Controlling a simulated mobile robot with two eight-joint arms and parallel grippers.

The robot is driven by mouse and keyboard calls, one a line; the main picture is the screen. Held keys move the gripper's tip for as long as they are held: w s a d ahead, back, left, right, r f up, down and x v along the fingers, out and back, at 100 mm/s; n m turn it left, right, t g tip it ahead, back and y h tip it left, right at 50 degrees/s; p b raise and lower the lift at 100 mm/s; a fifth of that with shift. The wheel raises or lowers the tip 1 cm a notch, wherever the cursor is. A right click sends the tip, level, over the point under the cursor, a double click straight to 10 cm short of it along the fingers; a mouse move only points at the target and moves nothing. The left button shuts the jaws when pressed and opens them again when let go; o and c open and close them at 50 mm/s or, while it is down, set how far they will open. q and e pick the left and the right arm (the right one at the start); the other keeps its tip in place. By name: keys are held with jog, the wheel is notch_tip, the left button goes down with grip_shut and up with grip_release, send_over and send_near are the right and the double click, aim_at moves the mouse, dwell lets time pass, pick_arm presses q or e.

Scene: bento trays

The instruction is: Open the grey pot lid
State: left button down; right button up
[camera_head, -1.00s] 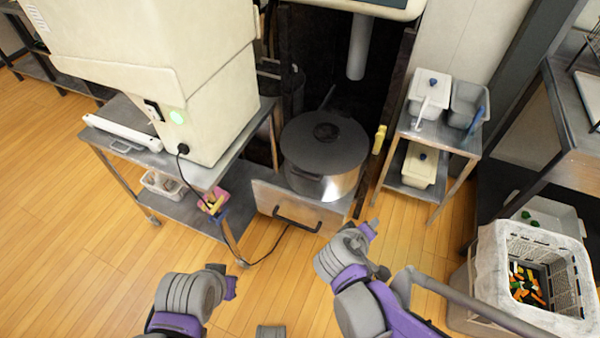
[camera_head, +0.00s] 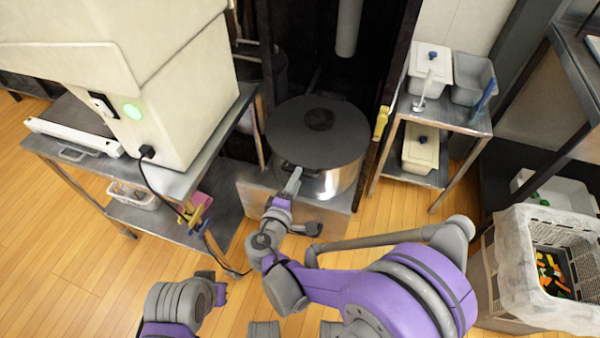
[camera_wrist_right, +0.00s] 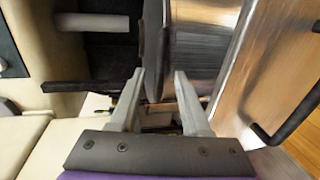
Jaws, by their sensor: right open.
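The grey pot (camera_head: 335,184) stands on a low metal stand. Its dark grey lid (camera_head: 345,140) is seated on it, with a round black knob (camera_head: 320,119) on top. My right gripper (camera_head: 293,180) is at the pot's near left side, close to the side handle (camera_head: 290,166), and partly overlaps the pot in this view. In the right wrist view the gripper (camera_wrist_right: 158,85) is open, with the lid's edge (camera_wrist_right: 153,45) and pot wall (camera_wrist_right: 200,50) just beyond the fingers. Contact cannot be told. My left arm's end (camera_head: 220,291) is low at left; its fingers are not clear.
A large cream machine (camera_head: 180,110) on a metal table is left of the pot. Dark posts flank the pot's alcove. A small metal shelf (camera_head: 440,118) with lidded containers stands right. A white crate (camera_head: 520,270) of vegetable pieces is lower right. Floor in front is partly free.

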jog(key=shift+x, duration=2)
grip_shut()
